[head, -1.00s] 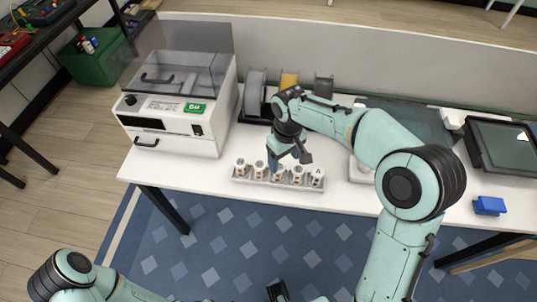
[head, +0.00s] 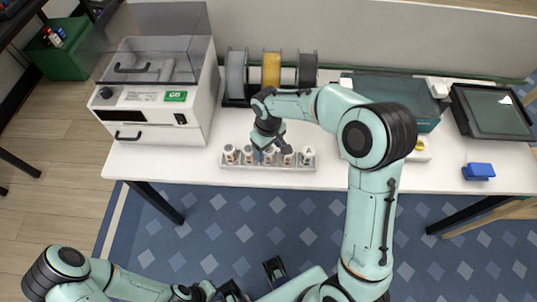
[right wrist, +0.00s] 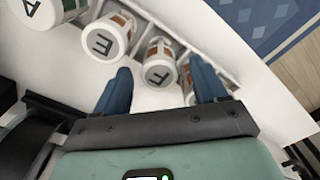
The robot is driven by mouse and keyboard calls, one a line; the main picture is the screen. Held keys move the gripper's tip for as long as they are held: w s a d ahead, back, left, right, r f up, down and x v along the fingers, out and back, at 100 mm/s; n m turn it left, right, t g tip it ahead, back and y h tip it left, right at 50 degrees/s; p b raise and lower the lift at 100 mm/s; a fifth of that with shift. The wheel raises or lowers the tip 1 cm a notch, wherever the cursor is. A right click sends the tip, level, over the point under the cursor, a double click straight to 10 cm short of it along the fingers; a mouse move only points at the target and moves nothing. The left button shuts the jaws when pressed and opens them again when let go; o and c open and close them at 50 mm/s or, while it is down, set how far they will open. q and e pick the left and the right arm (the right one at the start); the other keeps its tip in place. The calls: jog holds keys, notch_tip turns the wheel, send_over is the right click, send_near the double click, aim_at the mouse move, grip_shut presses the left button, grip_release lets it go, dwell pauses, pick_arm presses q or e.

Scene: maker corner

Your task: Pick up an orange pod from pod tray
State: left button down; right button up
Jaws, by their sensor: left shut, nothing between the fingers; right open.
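The pod tray (head: 268,167) is a pale narrow rack near the front edge of the white table, holding a row of several white, lettered pods. In the right wrist view, one pod (right wrist: 158,72) with a brown-orange patch sits just past and between my fingertips; another similar pod (right wrist: 108,38) stands beside it. A further pod (right wrist: 188,75) is partly hidden behind a finger. My right gripper (right wrist: 162,82) is open, its blue fingers above the tray; it also shows in the head view (head: 265,153). My left gripper (head: 275,269) is shut and empty, low over the blue rug.
A white machine (head: 160,105) with a clear lid stands left. Filament spools (head: 271,70) stand behind the tray. Bare table lies between tray and machine.

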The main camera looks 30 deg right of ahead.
aim_at(268, 149)
jog(key=f, duration=0.3)
jog(key=shift+w+f, duration=0.1)
jog(key=shift+w, duration=0.1)
jog(key=c, duration=1.1)
jog(key=shift+c, duration=0.2)
